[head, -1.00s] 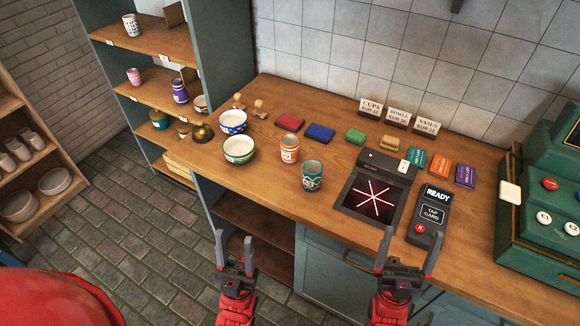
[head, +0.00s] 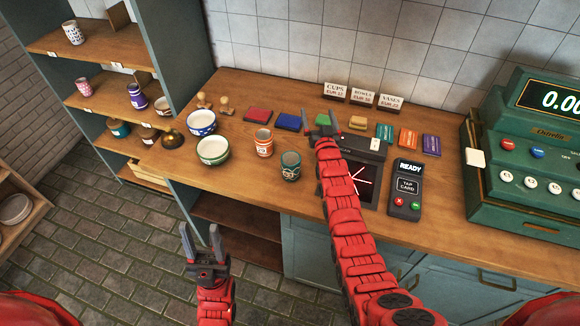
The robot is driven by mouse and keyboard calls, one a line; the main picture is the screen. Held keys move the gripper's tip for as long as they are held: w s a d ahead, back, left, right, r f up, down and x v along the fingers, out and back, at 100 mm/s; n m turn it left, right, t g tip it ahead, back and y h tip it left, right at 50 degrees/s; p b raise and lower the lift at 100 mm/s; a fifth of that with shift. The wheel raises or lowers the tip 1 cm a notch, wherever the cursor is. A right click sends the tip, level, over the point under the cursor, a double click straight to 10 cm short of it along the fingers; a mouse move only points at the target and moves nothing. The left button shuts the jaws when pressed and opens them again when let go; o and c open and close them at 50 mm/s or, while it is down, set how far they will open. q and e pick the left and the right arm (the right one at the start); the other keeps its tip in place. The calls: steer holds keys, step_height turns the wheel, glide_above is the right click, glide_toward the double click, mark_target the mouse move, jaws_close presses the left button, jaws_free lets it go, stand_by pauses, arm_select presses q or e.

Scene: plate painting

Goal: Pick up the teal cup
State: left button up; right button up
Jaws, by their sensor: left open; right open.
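The teal cup (head: 290,166) stands upright on the wooden counter, a patterned dark teal cup to the right of an orange and white cup (head: 264,143). My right gripper (head: 319,112) is open over the back of the counter, beyond the teal cup and a little to its right, near a green pad (head: 325,120). Nothing shows between its fingers that I can make out as held. My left gripper (head: 199,232) is open and empty in front of the counter, lower left of the cup.
A green-rimmed bowl (head: 213,150) and a blue bowl (head: 202,122) stand left of the cups. My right arm crosses a dark scanner with red lines (head: 362,182). A card reader (head: 406,187) and green cash register (head: 535,150) stand right. Shelves (head: 110,95) rise at left.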

steer(key=w+a+f+g, duration=0.2)
steer(key=w+a+g, duration=0.2)
steer(key=w+g, duration=0.1)
step_height(320, 180, up, 10)
steer(key=g+h, duration=0.2)
steer(key=g, duration=1.1)
glide_above(291, 167)
steer(key=w, duration=0.4)
steer(key=f+b, duration=0.2)
steer(key=f, duration=0.1)
steer(key=f+b, duration=0.2)
steer(key=f, duration=0.2)
steer(key=f+b, duration=0.2)
steer(key=f, duration=0.1)
steer(key=shift+s+d+f+b, duration=0.1)
steer(key=shift+s+f+b, duration=0.2)
steer(key=shift+f+b, duration=0.1)
steer(key=shift+f, duration=0.5)
steer(key=shift+f+p, duration=0.35)
steer(key=shift+p, duration=0.2)
steer(key=shift+s+f+p, duration=0.2)
steer(key=shift+f+p, duration=0.35)
steer(key=shift+p, duration=0.05)
step_height(291, 167, down, 3)
steer(key=shift+r, duration=0.1)
steer(key=shift+f, duration=0.3)
